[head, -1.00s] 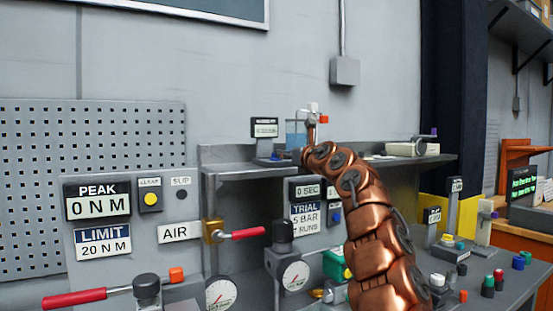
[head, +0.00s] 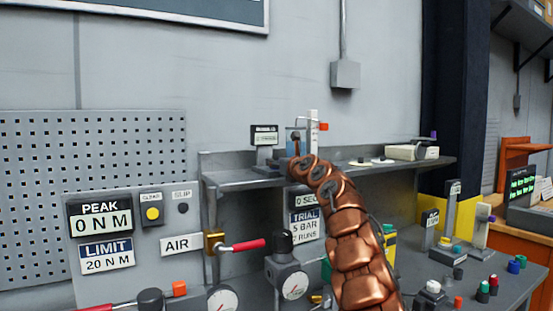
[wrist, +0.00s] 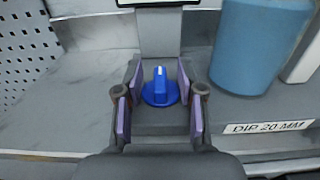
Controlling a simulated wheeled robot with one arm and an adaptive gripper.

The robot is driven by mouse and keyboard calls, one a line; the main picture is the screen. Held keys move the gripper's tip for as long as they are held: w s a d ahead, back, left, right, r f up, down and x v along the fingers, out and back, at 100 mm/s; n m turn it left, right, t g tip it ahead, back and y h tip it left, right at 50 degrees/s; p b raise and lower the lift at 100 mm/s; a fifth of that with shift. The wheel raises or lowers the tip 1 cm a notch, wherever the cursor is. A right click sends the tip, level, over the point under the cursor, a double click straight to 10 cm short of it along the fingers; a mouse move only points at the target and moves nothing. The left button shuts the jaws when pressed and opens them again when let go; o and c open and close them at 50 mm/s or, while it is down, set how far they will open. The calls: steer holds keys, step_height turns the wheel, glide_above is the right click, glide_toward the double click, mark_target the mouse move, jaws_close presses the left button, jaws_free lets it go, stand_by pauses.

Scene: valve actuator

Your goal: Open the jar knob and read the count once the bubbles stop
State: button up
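The blue jar knob (wrist: 160,88) sits on a grey base in the wrist view, its raised grip with a pale mark pointing away from me. My gripper (wrist: 160,78) is open, its purple pads on either side of the knob with narrow gaps. The jar (wrist: 258,45) of blue liquid stands right of the knob; no bubbles can be made out. In the head view the jar (head: 291,141) is partly hidden behind my arm, and the knob and my gripper's fingers cannot be made out. A small display (head: 264,135) stands left of the jar, its text too small to read.
A "DIP 20 MM" label (wrist: 268,127) lies in front of the jar. The shelf (head: 235,180) carries the jar; a white device (head: 408,152) stands at its right. Below are a red-handled air valve (head: 242,245), gauges and several small knobs on the bench.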

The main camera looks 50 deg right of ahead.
steer(key=shift+w, duration=0.2)
jaws_close()
stand_by(0.3)
